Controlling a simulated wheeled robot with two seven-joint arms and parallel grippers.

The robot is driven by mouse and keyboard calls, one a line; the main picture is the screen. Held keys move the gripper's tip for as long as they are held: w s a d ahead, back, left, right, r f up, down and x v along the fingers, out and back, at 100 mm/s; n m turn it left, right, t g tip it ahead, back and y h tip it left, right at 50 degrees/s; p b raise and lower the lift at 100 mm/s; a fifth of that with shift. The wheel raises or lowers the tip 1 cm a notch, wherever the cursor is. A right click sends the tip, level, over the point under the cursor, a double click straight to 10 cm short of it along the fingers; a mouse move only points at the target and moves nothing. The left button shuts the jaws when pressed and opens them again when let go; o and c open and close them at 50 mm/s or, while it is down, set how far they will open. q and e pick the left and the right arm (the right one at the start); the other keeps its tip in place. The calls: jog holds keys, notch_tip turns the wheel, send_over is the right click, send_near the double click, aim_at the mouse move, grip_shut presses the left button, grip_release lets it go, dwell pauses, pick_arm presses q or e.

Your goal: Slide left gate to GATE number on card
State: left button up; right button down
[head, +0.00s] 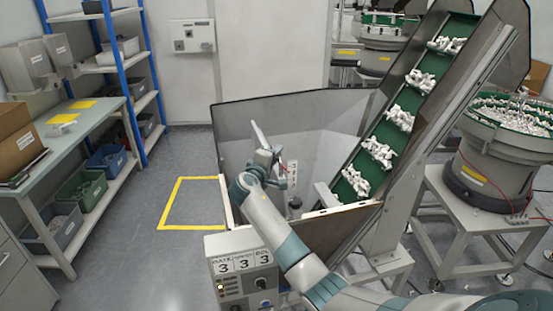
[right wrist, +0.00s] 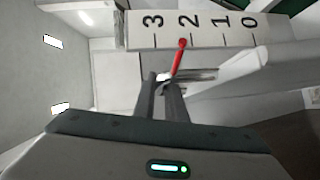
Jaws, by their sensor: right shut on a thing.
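The card (head: 240,262) stands on the control box at the front of the hopper and shows GATE 3, with two more 3s beside it. In the right wrist view a white scale (right wrist: 205,30) reads 3, 2, 1, 0 from left to right. The red pointer (right wrist: 178,58) has its tip at the 2 mark. My right gripper (right wrist: 163,82) is shut on the gate's grip, which the fingers mostly hide. In the head view my right gripper (head: 276,163) is inside the hopper, beside the small white scale. My left gripper is not in view.
The hopper (head: 240,135) has grey walls around my right arm. A green inclined conveyor (head: 400,118) with white parts rises to the right. A bowl feeder (head: 500,150) stands further right. The control box (head: 245,285) has knobs and lit buttons.

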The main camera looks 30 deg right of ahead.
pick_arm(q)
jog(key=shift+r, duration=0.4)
pick_arm(e)
notch_tip(320, 180, up, 3)
jog(key=shift+f, duration=0.2)
jog(key=c, duration=1.8)
grip_release()
jog(key=shift+r, duration=0.1)
jog(key=shift+a+f, duration=0.15)
jog(key=shift+f, duration=0.15)
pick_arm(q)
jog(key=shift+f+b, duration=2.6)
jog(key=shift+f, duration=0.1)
pick_arm(e)
jog(key=shift+v, duration=8.65)
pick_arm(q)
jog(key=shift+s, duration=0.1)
pick_arm(e)
jog(key=shift+s, duration=0.15)
